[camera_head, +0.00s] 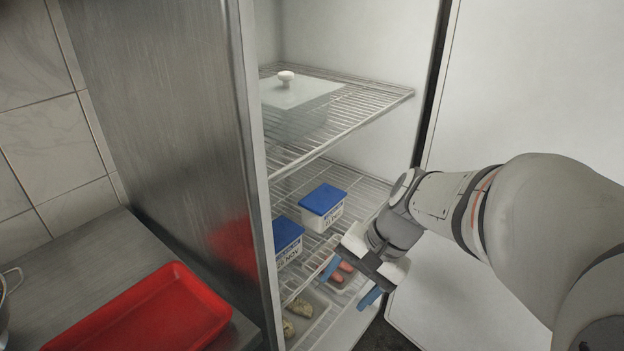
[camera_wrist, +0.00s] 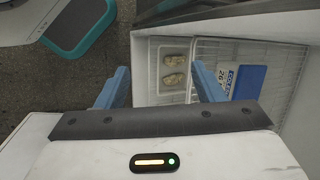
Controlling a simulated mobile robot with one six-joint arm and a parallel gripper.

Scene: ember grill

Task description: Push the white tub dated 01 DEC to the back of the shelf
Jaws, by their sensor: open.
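Two white tubs with blue lids stand on the lower wire shelf in the head view. The nearer left tub (camera_head: 287,241) has a label that seems to read 26 NOV. It also shows in the wrist view (camera_wrist: 247,82). The farther tub (camera_head: 322,207) has a small label that seems to end in NOV. I cannot make out 01 DEC on any tub. My gripper (camera_head: 350,281) is open and empty, in front of and to the right of both tubs, over a clear tray of sausages. Its blue fingers also show in the wrist view (camera_wrist: 162,84).
A lidded clear container (camera_head: 300,92) stands on the upper wire shelf (camera_head: 375,98). A steel side wall bounds the left. A red tray (camera_head: 150,315) lies on the counter.

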